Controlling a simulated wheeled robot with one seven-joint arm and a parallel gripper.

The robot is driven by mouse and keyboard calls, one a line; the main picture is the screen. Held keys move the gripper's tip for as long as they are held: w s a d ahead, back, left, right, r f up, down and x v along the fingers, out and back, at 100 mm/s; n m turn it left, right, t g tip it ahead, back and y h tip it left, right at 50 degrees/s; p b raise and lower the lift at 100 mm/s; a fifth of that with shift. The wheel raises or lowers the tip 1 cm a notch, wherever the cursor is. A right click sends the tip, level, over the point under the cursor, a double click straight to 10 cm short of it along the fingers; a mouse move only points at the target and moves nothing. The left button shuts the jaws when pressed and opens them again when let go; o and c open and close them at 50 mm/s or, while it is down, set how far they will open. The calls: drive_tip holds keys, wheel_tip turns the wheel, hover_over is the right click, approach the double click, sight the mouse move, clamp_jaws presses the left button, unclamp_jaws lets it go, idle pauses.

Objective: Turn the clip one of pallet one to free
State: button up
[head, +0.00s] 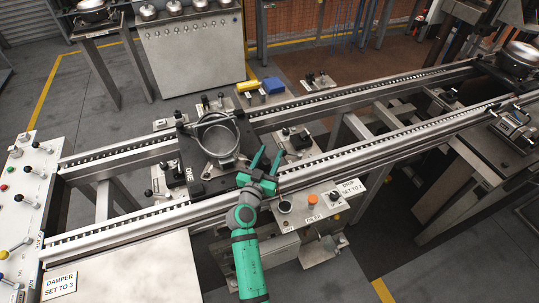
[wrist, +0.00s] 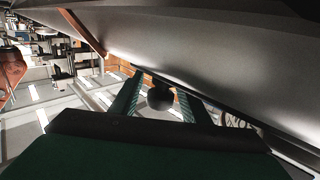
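Pallet one (head: 188,174), a dark plate marked ONE, sits across the conveyor rails and carries an open round metal housing (head: 217,140). Small dark parts stand around the housing; I cannot tell which of them is clip one. My green gripper (head: 269,158) is at the right of the housing, above the near rail, with its fingers apart and nothing seen held. In the wrist view, a dark round knob (wrist: 160,97) shows between the spread fingers; I cannot tell how far beyond them it is. A large grey metal surface fills the upper right there.
A control panel (head: 30,185) with several levers stands at the left. A box with an orange button (head: 312,199) and a sign (head: 350,188) is right of my arm. The rails are clear toward the right.

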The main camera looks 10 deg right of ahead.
drive_tip(key=v, duration=1)
drive_tip(key=shift+s+a, duration=0.2)
drive_tip(key=shift+s, duration=0.15)
drive_tip(key=shift+w, duration=0.1)
